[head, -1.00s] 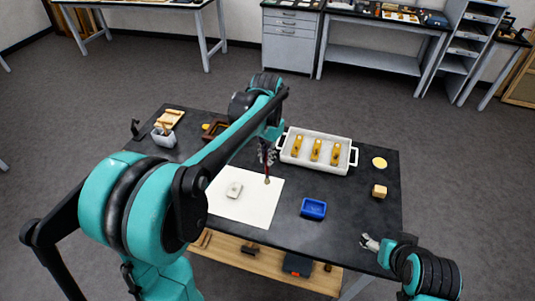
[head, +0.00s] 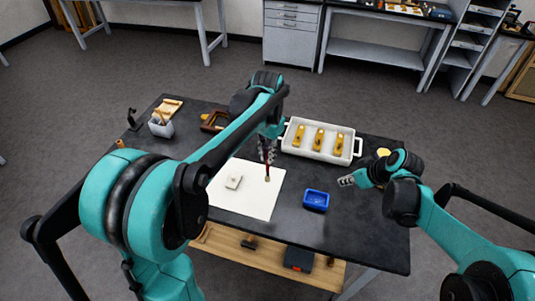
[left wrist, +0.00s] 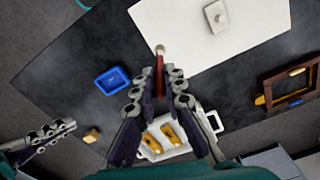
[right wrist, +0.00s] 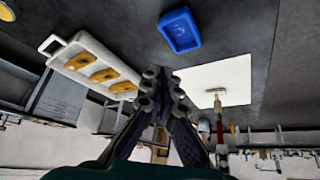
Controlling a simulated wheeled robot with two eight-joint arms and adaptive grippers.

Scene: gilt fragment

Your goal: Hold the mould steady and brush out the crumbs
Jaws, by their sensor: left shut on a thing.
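The small pale mould (head: 233,181) lies on a white sheet (head: 250,205) on the dark table; it also shows in the left wrist view (left wrist: 217,15). My left gripper (head: 267,158) is shut on a red-handled brush (head: 267,172), which points down over the sheet, right of the mould and apart from it. The brush also shows in the left wrist view (left wrist: 159,62). My right gripper (head: 346,181) is empty, its fingertips close together, above the table right of the blue tray (head: 315,201). In the right wrist view (right wrist: 159,74) nothing sits between its fingers.
A white tray (head: 349,158) with three gold pieces stands at the back. A wooden frame (left wrist: 262,92) lies at the back left, near a grey pot (head: 160,129) of tools. The table is bare between sheet and blue tray.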

